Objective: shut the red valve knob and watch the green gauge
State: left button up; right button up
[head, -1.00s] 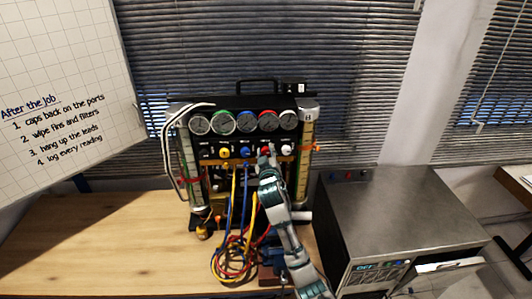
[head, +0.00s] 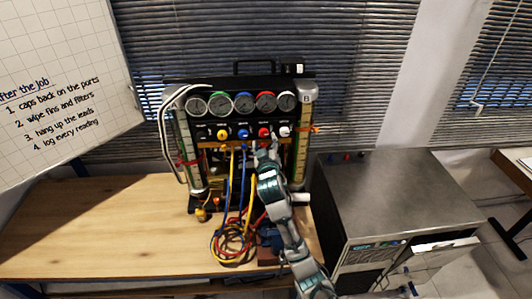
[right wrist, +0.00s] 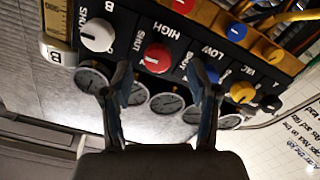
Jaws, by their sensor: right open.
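The red valve knob (head: 263,132) sits on the black panel of the gauge rig, between a blue and a white knob. In the right wrist view the red knob (right wrist: 157,58) shows between my right fingers, with space on both sides. My right gripper (head: 264,148) is open and empty, just below and in front of the red knob in the head view; its fingers (right wrist: 160,70) show in the wrist view. The green-rimmed gauge (head: 220,104) is second from left in the top row; its needle is too small to read. My left gripper is out of view.
A blue knob (head: 242,134) and a white knob (head: 284,131) flank the red one closely. Coloured hoses (head: 240,240) hang down and coil on the wooden bench (head: 90,230). A grey metal cabinet (head: 400,195) stands at right. The bench's left part is clear.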

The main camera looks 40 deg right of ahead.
jog(key=v, duration=0.6)
jog(key=shift+s+a, duration=0.25)
jog(key=shift+f, duration=0.2)
